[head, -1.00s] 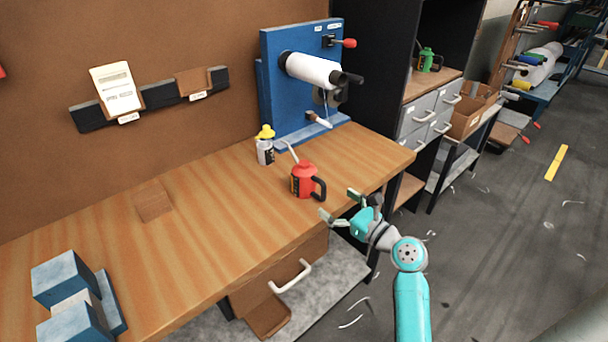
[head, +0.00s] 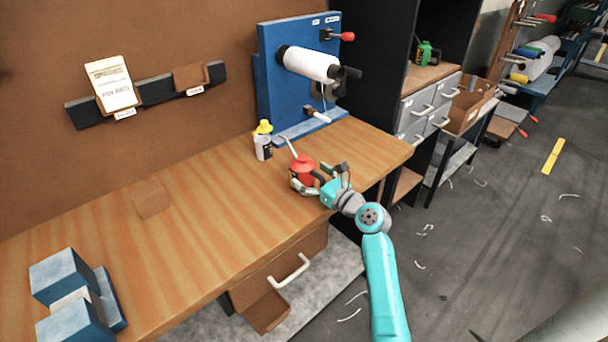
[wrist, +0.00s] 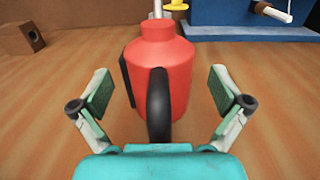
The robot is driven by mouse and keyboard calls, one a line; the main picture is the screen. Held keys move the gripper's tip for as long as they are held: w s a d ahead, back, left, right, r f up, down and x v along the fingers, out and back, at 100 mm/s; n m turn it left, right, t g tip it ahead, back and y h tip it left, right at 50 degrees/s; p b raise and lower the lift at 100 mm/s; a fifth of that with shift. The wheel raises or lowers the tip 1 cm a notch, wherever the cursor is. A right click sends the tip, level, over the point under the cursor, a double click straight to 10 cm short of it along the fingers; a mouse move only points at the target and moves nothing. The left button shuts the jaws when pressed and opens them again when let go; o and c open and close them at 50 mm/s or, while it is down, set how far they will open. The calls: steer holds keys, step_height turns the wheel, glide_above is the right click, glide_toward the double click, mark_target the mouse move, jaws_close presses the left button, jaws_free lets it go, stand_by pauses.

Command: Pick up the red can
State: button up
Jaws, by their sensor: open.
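The red can (head: 303,167) stands upright on the wooden bench, near its right end. It has a long spout and a dark handle. In the wrist view the red can (wrist: 165,62) is centred, with its black handle facing me. My gripper (head: 322,181) is at the can's near right side and partly covers it. In the wrist view my gripper (wrist: 160,92) is open, with one finger on each side of the can and a visible gap on both sides. The can's lower part is partly hidden by the handle and my gripper.
A grey bottle with a yellow cap (head: 263,141) stands behind the can to the left. A blue stand with a white roll (head: 312,63) is at the back. Blue blocks (head: 62,272) sit at the front left.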

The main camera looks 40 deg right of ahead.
steer(key=shift+w, duration=0.25)
steer(key=c, duration=1.5)
step_height(320, 180, up, 10)
steer(key=shift+r, duration=0.1)
